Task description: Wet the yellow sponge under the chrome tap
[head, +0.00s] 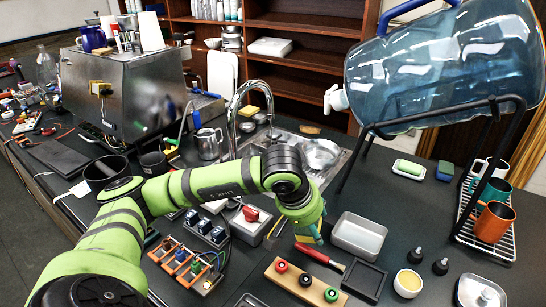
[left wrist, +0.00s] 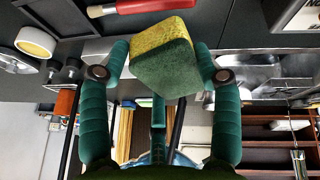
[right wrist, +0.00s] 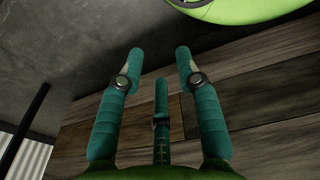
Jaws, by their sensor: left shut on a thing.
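My left gripper (left wrist: 160,60) is shut on the yellow sponge (left wrist: 164,45), which has a yellow side and a green side, in the left wrist view. In the head view my left gripper (head: 312,232) points down over the dark counter, in front of the sink, and mostly hides the sponge. The chrome tap (head: 236,112) arches up behind my left forearm, at the left of the sink (head: 346,157). Sponge and tap are apart. My right gripper (right wrist: 160,62) is open and empty in the right wrist view; it is not seen in the head view.
A metal bowl (head: 320,153) sits in the sink. A metal tray (head: 358,236), a red-handled tool (head: 318,256) and a wooden block with coloured knobs (head: 304,282) lie near my left gripper. A big blue water bottle (head: 440,70) on a black stand is at right.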

